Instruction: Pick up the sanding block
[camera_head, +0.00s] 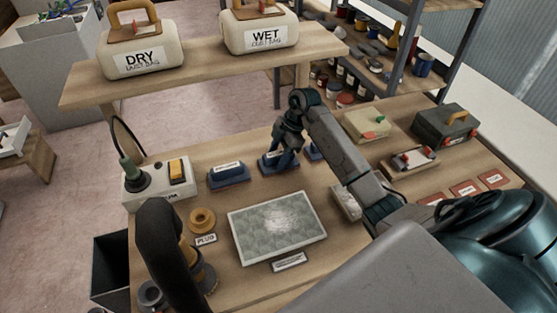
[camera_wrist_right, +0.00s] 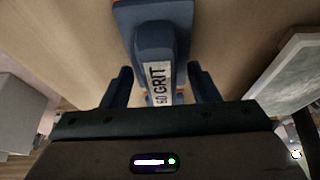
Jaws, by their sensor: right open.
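A blue sanding block (camera_head: 270,165) stands on the workbench behind the framed grey-green panel. In the right wrist view the block (camera_wrist_right: 155,45) has a raised blue grip with a white label, on which "GRIT" can be read. My right gripper (camera_head: 284,146) is open and points down over this block, hiding part of it. In the right wrist view its two dark fingers (camera_wrist_right: 162,86) stand on either side of the raised grip, with a visible gap on each side. My left gripper is not in view.
Another blue block (camera_head: 229,176) sits to the left, and part of one (camera_head: 314,152) shows to the right. The framed panel (camera_head: 278,228) lies in front. A switch box (camera_head: 160,181) stands at the left. A shelf (camera_head: 205,55) with two dust bags is behind.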

